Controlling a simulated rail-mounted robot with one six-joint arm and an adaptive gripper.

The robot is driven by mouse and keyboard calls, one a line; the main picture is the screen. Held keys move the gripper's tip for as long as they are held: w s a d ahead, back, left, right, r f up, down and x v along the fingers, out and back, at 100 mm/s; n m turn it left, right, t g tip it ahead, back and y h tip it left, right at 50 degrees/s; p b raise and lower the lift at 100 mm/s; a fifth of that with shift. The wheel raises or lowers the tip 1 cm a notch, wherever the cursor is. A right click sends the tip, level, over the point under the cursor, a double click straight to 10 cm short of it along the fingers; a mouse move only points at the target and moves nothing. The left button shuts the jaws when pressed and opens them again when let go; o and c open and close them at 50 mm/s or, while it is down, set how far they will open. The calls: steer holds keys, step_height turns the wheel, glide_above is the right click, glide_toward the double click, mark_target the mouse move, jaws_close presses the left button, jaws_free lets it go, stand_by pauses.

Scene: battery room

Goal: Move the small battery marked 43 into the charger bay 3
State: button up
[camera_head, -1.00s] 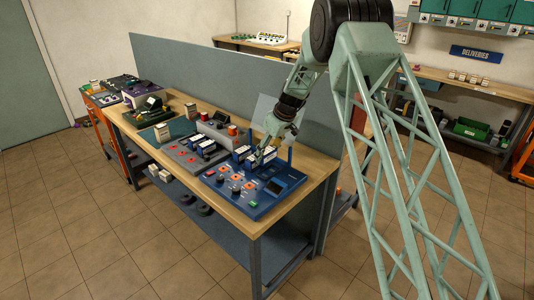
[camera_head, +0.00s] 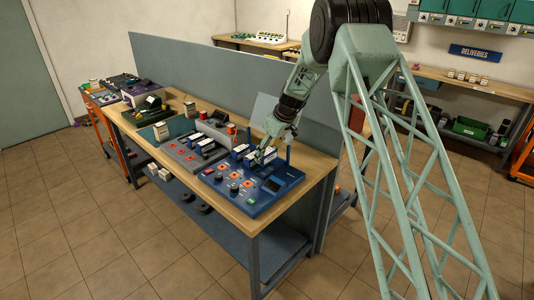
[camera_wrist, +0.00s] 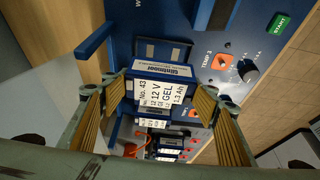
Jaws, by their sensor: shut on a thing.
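My gripper (camera_wrist: 160,97) is shut on the small battery marked 43 (camera_wrist: 158,92), with one finger on each side of it. Its white label reads No. 43, 12 V, GEL, 1.3 Ah, and it has a blue top edge. The blue charger (camera_wrist: 190,22) lies close around the battery; the label TEMP 3, an orange square and a dark knob show beside it. In the head view my gripper (camera_head: 268,147) is over the rear part of the blue charger (camera_head: 250,206). I cannot tell whether the battery touches the bay floor.
More labelled batteries (camera_wrist: 152,123) stand in a row just past the held one. A grey charger (camera_head: 180,152) is left of the blue one on the wooden bench (camera_head: 240,222). A grey partition (camera_head: 215,80) runs behind the bench.

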mark_target(267, 162)
steer(key=shift+f+b, duration=0.45)
steer(key=shift+f, duration=1.95)
steer(key=shift+b, duration=0.9)
stand_by(0.6)
steer(key=shift+f+b, duration=0.55)
steer(key=shift+f, duration=0.1)
stand_by(0.7)
steer(key=o, duration=0.9)
steer(key=shift+v, duration=5.45)
